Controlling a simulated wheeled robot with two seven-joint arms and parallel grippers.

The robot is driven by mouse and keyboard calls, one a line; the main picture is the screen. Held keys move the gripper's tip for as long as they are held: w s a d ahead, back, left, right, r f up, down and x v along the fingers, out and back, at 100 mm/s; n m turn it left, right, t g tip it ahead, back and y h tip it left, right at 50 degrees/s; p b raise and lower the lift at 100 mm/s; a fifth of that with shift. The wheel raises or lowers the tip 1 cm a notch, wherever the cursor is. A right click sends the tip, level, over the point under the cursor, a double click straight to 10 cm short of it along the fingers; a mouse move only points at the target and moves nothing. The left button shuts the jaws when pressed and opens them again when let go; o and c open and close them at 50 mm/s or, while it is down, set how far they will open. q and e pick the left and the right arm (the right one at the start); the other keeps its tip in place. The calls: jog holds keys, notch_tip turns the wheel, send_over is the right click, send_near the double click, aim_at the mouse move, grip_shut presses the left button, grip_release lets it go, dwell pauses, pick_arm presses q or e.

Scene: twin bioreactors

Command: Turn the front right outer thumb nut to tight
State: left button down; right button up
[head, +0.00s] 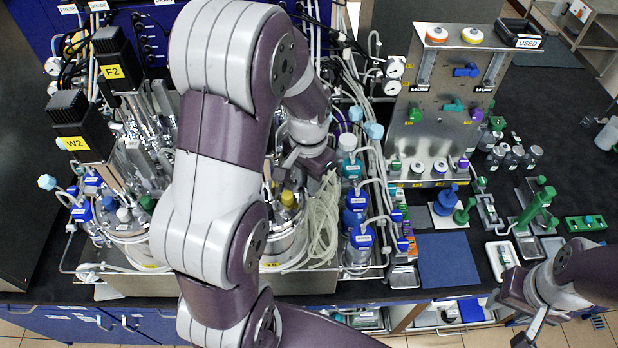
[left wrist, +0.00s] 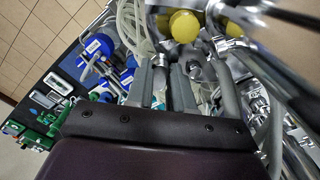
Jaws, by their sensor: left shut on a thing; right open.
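My left arm crosses the middle of the head view, and its gripper (head: 305,170) points down at the top of the right-hand bioreactor vessel (head: 283,243). In the left wrist view the two grey fingers (left wrist: 165,75) are close together, shut on a small metal part between them, seemingly a thumb nut. Yellow caps (left wrist: 184,27) on the vessel lid are just beyond the fingertips; a yellow cap also shows in the head view (head: 288,199). The nut's turn position cannot be made out. My right gripper (head: 517,318) is open and empty at the bottom right.
Coiled clear tubing (head: 323,225) and blue-capped bottles (head: 360,237) stand right of the vessel. The left-hand vessel (head: 125,240) is partly behind my arm. A steel panel (head: 440,110) with valves stands farther right. A blue mat (head: 447,260) lies bare on the bench.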

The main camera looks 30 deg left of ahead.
pick_arm(q)
jog(key=shift+w+m, duration=0.1)
jog(key=shift+m, duration=0.5)
jog(key=c, duration=1)
grip_release()
